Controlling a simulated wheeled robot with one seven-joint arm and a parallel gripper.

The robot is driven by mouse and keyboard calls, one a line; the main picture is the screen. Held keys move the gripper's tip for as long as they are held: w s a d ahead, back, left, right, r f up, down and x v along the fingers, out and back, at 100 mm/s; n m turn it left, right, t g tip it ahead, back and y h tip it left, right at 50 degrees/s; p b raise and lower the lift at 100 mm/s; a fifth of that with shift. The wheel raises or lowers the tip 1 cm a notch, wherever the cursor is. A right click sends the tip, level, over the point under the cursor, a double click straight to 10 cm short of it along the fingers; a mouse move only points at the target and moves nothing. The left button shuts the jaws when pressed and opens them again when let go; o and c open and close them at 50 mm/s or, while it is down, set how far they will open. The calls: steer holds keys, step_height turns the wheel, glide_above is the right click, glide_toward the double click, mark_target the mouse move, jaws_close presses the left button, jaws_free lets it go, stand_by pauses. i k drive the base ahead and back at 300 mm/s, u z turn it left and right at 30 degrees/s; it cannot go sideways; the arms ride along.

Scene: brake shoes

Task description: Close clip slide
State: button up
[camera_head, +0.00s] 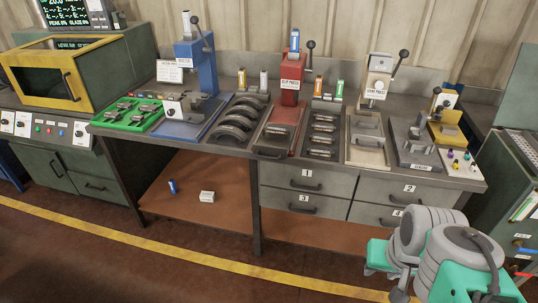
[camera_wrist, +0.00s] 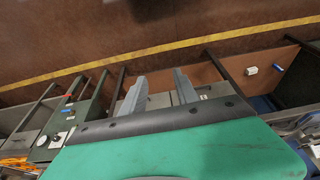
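The cream press (camera_head: 378,78) stands at the right of the bench, with a black-knobbed lever; its small label seems to read clip press. A pale tray-like slide (camera_head: 366,153) lies below it, reaching to the bench's front edge. The slide looks drawn out toward the front. My gripper (camera_wrist: 160,76) shows in the wrist view with its two grey fingers apart and nothing between them. It points at the floor and bench side, away from the slide. In the head view my folded arm is at the lower right, well clear of the press.
A red press (camera_head: 290,88) and a blue press (camera_head: 196,68) stand to the left, with trays of curved shoes between. A grey fixture (camera_head: 412,150) sits right of the slide. Numbered drawers (camera_head: 307,180) are below. A white box (camera_head: 207,197) lies on the lower shelf.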

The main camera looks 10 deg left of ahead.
mark_target(276, 147)
steer(key=u, duration=0.5)
steer(key=k, duration=0.6)
steer(key=u, duration=1.05)
steer(key=i, duration=1.9)
steer(key=z, duration=0.4)
